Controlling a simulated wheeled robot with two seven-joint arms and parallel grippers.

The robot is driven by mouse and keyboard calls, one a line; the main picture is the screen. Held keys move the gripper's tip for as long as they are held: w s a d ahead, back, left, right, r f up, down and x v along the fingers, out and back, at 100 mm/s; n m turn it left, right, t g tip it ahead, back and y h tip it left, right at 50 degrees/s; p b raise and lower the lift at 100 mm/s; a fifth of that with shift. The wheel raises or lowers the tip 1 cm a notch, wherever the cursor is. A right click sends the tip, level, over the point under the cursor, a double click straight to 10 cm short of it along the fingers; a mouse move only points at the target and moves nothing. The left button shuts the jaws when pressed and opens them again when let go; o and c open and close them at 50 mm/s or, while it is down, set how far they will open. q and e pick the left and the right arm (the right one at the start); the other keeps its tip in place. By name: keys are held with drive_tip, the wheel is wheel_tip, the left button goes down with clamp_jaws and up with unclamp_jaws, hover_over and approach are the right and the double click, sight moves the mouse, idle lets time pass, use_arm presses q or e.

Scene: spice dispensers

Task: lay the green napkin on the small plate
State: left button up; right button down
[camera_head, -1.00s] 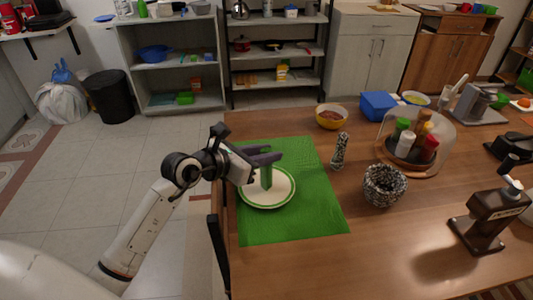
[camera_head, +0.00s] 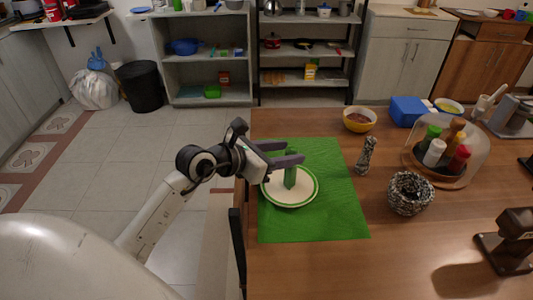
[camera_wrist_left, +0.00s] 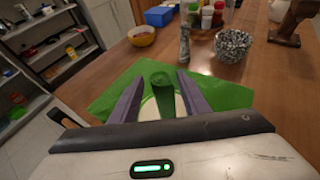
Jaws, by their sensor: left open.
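The green napkin (camera_head: 290,178) stands upright as a rolled shape on the small white plate (camera_head: 277,197) with a green rim. My left gripper (camera_head: 301,152) is open, its two dark fingers level with the napkin's top. In the left wrist view the napkin (camera_wrist_left: 163,90) stands between the two spread fingers, with gaps beside it. Part of the plate shows under the napkin there. My right gripper is not in view.
The plate lies on a green placemat (camera_head: 330,220) at the table's left edge. To its right are a speckled shaker (camera_head: 366,156), a speckled bowl (camera_head: 410,195) and a domed tray of bottles (camera_head: 450,150). A yellow bowl (camera_head: 359,120) stands behind.

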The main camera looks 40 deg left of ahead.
use_arm(q)
drive_tip(key=v, duration=0.9)
drive_tip(key=shift+s, duration=0.25)
